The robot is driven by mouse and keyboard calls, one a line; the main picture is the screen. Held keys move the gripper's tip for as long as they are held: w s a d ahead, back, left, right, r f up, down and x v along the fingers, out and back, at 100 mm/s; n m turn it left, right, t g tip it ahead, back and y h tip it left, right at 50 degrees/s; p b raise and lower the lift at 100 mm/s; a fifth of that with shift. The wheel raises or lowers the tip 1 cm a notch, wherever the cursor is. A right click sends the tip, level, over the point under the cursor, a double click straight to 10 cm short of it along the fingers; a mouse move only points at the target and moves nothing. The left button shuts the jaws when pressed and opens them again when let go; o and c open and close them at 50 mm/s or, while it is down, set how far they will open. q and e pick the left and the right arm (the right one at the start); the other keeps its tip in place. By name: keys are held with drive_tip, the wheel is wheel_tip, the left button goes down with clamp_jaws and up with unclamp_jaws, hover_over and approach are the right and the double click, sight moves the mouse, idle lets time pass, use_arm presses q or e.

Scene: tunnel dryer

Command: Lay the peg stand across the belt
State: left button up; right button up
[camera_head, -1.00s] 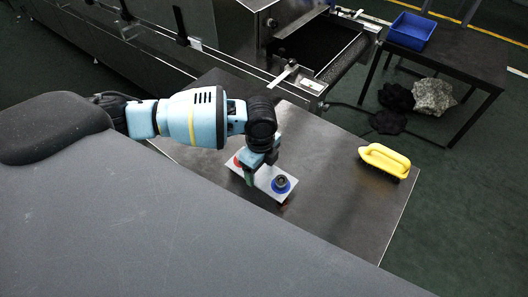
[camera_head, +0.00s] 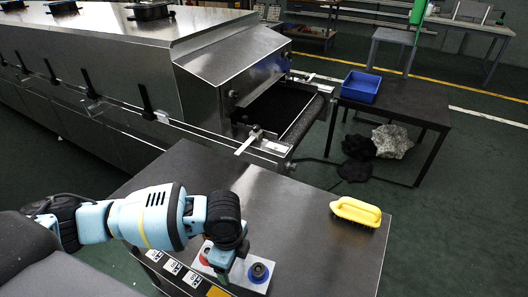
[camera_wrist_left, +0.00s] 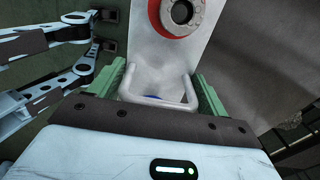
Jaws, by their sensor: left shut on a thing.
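The peg stand, a pale flat plate (camera_head: 252,284) with a red ring at one end and a blue ring with a dark centre at the other, is at the near side of the dark table. My left gripper (camera_head: 222,268) points down on it between the rings. In the left wrist view the green fingers (camera_wrist_left: 160,92) are shut on the stand's pale looped handle, with the plate (camera_wrist_left: 158,50) and red ring beyond. I cannot tell whether the stand touches the table. The dark belt (camera_head: 278,108) comes out of the steel dryer, beyond the table. My right gripper is not in view.
A yellow-handled brush (camera_head: 356,211) lies at the table's right. The table top (camera_head: 275,200) is clear between stand and dryer. A pale strip (camera_head: 248,143) sticks out by the belt's near rail. A blue bin (camera_head: 361,87) stands on a side table, with dark and grey heaps beneath.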

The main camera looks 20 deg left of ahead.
use_arm(q)
drive_tip(key=n, duration=0.5)
drive_tip(key=shift+s+d+r, duration=0.1)
drive_tip(key=shift+s+d, duration=0.25)
drive_tip(key=shift+d, duration=0.05)
drive_tip(key=n, duration=0.4)
drive_tip(key=shift+s, duration=0.25)
drive_tip(key=n, duration=0.5)
drive_tip(key=shift+s+a, duration=0.4)
drive_tip(key=shift+s+a+n, duration=0.15)
drive_tip(key=shift+a+n, duration=0.1)
drive_tip(key=shift+n, duration=0.7)
drive_tip(key=shift+s+a+n, duration=0.1)
drive_tip(key=shift+a+n, duration=0.1)
drive_tip(key=shift+n, duration=0.75)
drive_tip(key=shift+w+d, duration=0.1)
drive_tip(key=shift+d, duration=0.05)
